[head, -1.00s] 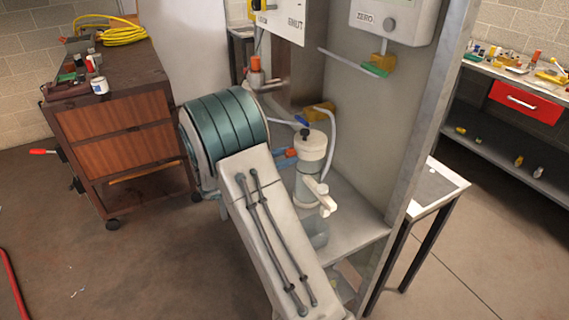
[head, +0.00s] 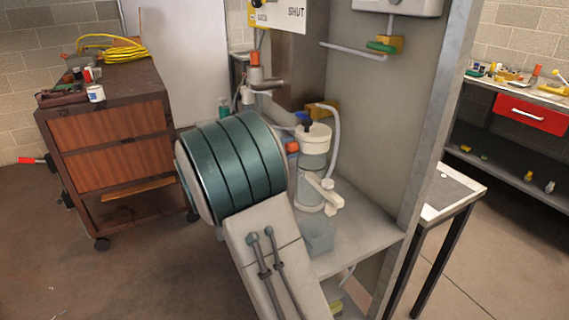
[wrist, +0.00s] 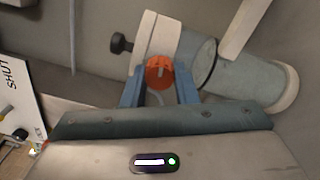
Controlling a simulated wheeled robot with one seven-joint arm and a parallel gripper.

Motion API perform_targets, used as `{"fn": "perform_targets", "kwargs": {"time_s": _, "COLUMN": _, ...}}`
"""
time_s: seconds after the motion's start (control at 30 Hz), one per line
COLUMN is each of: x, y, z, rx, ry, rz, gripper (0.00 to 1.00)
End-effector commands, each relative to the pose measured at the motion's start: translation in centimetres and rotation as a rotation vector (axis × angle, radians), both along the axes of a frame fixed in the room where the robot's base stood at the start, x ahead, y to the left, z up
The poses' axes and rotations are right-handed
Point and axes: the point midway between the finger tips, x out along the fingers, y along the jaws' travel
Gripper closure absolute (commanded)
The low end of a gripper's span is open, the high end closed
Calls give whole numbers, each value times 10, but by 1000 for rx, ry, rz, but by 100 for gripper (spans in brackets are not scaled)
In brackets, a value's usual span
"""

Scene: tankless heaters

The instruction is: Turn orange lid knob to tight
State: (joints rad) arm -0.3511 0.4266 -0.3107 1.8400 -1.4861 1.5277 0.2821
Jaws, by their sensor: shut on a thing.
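The orange lid knob (wrist: 160,72) is a round disc with a pale mark at its middle, at the white lid (wrist: 155,42) of a canister. The canister lies slanted across the wrist view, with a clear grey body (wrist: 235,78). My gripper (wrist: 160,80) is shut on the knob, one blue finger on each side. In the head view the canister (head: 311,170) stands upright on the cabinet shelf. A bit of the orange knob (head: 292,147) shows left of its lid; my arm hides most of my gripper there. I cannot read any tight mark.
A dark knob (head: 303,120) tops the lid and a pale hose (head: 334,135) runs beside it. An orange-capped valve (head: 254,62) is behind. The cabinet's side panel (head: 425,140) stands right.

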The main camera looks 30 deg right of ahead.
Motion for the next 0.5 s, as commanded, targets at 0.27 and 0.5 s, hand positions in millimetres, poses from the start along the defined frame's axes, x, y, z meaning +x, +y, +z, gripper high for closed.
{"fn": "perform_targets", "kwargs": {"time_s": 0.27, "x": 0, "y": 0, "z": -6, "rx": 8, "ry": -249, "rz": 0, "gripper": 96}}
{"fn": "perform_targets", "kwargs": {"time_s": 0.5, "x": 0, "y": 0, "z": -4, "rx": 14, "ry": -410, "rz": -1, "gripper": 96}}
